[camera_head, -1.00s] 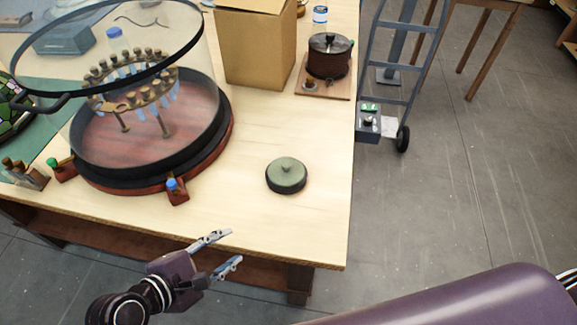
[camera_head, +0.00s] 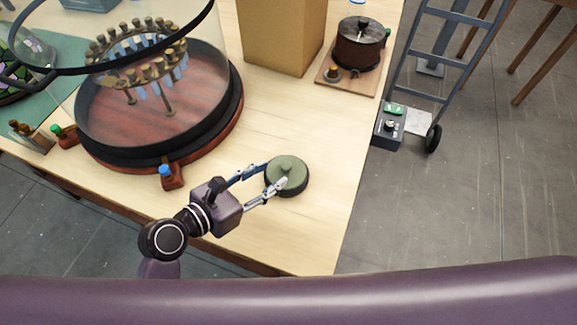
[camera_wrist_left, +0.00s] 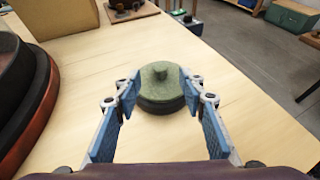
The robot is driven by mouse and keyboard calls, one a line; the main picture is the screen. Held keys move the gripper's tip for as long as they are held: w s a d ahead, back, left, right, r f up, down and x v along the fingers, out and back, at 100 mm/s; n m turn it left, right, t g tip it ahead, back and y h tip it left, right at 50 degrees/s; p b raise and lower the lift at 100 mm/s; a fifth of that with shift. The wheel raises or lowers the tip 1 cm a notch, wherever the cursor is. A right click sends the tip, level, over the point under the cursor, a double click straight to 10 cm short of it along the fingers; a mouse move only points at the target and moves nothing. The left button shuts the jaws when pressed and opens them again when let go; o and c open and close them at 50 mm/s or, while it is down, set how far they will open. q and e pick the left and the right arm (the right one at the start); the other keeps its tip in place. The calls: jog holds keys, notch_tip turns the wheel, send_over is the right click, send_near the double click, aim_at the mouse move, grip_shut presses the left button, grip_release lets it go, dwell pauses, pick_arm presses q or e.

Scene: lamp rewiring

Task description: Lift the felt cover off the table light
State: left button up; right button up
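The felt cover (camera_head: 289,167) is a round grey-green disc with a small knob on top. It sits on a darker round base, which I take to be the table light (camera_head: 292,192), on the pale wooden table; the felt cover also shows in the left wrist view (camera_wrist_left: 160,80). My left gripper (camera_head: 273,174) is open, with its two fingers spread on either side of the near part of the cover. In the left wrist view the left gripper's fingertips (camera_wrist_left: 160,87) flank the cover; I cannot tell whether they touch it. My right gripper is not in view.
A large glass-domed device on a red-brown base (camera_head: 235,130) stands to the left. A cardboard box (camera_head: 280,35) and a dark pot (camera_head: 358,45) on a wooden board stand behind. The table's right edge is close to the light. The tabletop (camera_head: 285,115) just behind it is clear.

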aim_at(285, 166)
pick_arm(q)
jog(key=x, duration=0.2)
jog(key=shift+w+d, duration=0.25)
jog(key=shift+d, duration=0.05)
jog(key=x, duration=0.2)
jog(key=shift+w+d+f+p, duration=0.2)
jog(key=shift+w+f+p, duration=0.05)
jog(key=shift+p, duration=0.1)
jog(key=c, duration=0.9)
grip_shut()
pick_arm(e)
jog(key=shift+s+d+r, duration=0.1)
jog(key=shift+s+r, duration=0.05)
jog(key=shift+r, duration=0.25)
